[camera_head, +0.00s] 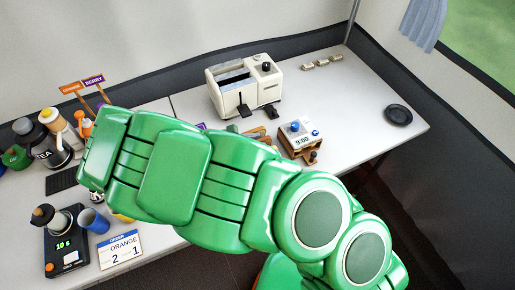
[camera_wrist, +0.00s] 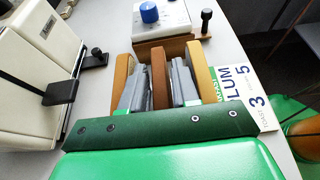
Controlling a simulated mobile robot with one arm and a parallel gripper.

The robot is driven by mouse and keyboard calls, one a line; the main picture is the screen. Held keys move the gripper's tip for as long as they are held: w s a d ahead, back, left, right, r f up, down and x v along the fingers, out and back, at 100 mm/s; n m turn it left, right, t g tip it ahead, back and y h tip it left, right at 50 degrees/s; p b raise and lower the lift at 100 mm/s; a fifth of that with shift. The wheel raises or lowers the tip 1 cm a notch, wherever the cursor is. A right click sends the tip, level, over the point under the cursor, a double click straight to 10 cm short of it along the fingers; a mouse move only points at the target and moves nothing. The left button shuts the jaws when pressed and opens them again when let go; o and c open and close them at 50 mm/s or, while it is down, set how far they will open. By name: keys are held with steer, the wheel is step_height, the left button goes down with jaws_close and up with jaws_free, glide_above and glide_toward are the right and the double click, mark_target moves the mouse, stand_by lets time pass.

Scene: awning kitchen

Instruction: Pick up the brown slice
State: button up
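In the wrist view several bread slices stand on edge in a row: an orange-brown one (camera_wrist: 121,78) at left, a darker brown slice (camera_wrist: 159,78) in the middle, and a golden one (camera_wrist: 200,72) at right. My gripper (camera_wrist: 160,75) has its two grey fingers in the gaps on either side of the middle brown slice. The fingers lie close along its faces; whether they press on it I cannot tell. The slice stands level with its neighbours. In the head view my green arm hides the gripper and most of the slices; only some brown edges (camera_head: 258,132) show.
The cream toaster (camera_head: 243,85) stands behind, and at left in the wrist view (camera_wrist: 40,50). A PLUM card (camera_wrist: 247,95) lies at right. The counter is clear towards the black dish (camera_head: 398,115).

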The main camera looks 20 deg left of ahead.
steer(key=shift+w+d, duration=0.1)
steer(key=shift+w, duration=0.05)
steer(key=c, duration=0.5)
